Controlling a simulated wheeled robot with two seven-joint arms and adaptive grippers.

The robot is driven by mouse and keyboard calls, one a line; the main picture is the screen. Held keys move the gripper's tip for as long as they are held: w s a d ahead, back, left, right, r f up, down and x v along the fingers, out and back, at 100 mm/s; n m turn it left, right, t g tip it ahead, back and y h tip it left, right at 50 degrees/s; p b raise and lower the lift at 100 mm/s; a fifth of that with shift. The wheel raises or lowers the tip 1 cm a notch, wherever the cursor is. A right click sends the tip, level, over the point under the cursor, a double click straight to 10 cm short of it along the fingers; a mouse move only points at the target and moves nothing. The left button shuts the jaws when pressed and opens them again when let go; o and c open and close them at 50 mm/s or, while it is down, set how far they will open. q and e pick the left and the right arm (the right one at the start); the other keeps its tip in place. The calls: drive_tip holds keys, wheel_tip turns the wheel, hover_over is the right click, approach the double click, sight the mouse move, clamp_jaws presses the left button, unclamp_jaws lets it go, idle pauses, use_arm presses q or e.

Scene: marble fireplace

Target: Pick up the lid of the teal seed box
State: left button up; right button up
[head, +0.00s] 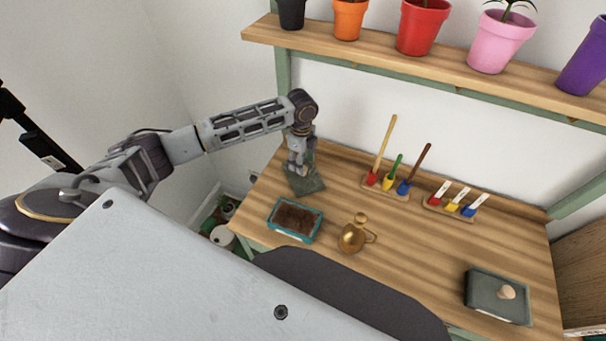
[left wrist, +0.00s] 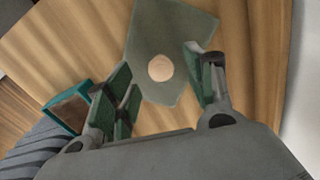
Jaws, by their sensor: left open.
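The teal seed box (head: 295,221) stands uncovered on the wooden bench, with dark soil inside; its corner shows at the left of the left wrist view (left wrist: 66,113). A flat grey-green lid (head: 307,186) lies on the bench behind the box, apart from it. In the left wrist view the lid (left wrist: 155,30) has a round pale knob (left wrist: 160,68). My left gripper (head: 297,168) is above the lid, pointing down. Its fingers are open, with the knob seen between them; whether they are down at knob height I cannot tell. My right gripper is not in view.
A brass watering can (head: 352,237) stands right of the box. Tool racks (head: 386,188) (head: 452,209) stand along the back. Another lidded grey-green box (head: 498,296) with a pale knob is at the right. A shelf (head: 420,66) with several pots hangs above. The bench's middle right is clear.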

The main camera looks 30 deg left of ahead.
use_arm(q)
drive_tip(key=shift+d+f, duration=0.2)
drive_tip(key=shift+f, duration=2.15)
drive_tip(key=shift+c, duration=0.4)
drive_tip(key=c, duration=1.1)
drive_tip(key=shift+o, duration=0.2)
drive_tip(key=shift+r, duration=5.05)
drive_tip(key=shift+s, duration=0.15)
